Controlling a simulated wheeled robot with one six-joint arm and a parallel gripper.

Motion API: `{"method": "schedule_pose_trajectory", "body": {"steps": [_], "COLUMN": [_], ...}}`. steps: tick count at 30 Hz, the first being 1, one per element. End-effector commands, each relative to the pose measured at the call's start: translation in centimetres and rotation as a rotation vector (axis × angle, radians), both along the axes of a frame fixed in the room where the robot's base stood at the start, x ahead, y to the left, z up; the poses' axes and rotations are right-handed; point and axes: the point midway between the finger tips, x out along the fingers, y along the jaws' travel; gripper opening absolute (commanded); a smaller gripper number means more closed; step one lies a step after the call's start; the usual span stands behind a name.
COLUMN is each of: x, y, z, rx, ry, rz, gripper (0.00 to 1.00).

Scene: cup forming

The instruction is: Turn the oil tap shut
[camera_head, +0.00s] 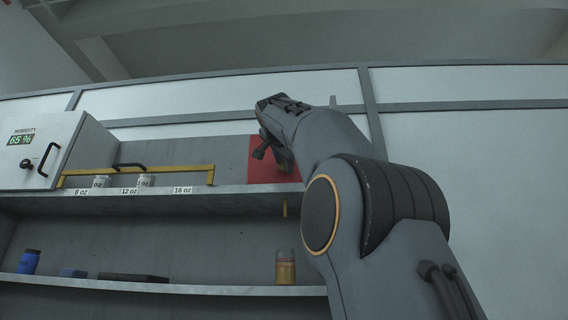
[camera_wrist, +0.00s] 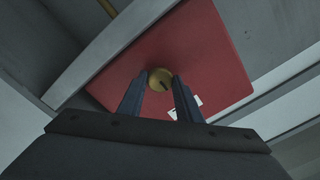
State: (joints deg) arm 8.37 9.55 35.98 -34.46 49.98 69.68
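A red panel (camera_head: 262,172) stands on the upper shelf, partly hidden behind my arm; it fills much of the wrist view (camera_wrist: 215,50). A round brass-yellow tap knob (camera_wrist: 160,79) with a dark slot sits on its face. My gripper (camera_head: 266,150) is at the red panel. In the wrist view its two dark fingers (camera_wrist: 160,82) stand apart, tips on either side of the knob; I cannot tell if they touch it. A short yellow spout (camera_head: 285,207) hangs below the shelf. Under it, a jar (camera_head: 285,268) with amber contents stands on the lower shelf.
A white cabinet (camera_head: 40,150) reading 65% is at left. A blue bottle (camera_head: 29,262) and dark flat boxes (camera_head: 132,277) lie on the lower shelf.

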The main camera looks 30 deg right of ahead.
Motion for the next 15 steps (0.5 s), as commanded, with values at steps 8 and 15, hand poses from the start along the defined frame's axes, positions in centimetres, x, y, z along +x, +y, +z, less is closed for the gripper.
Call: {"method": "schedule_pose_trajectory", "body": {"steps": [8,15], "x": [-0.05,-0.61], "y": [0.0,0.45], "z": [0.06,0.01], "rx": [-0.001,0.0], "ry": [-0.001,-0.002], "rz": [0.0,0.001], "gripper": [0.5,0.5]}}
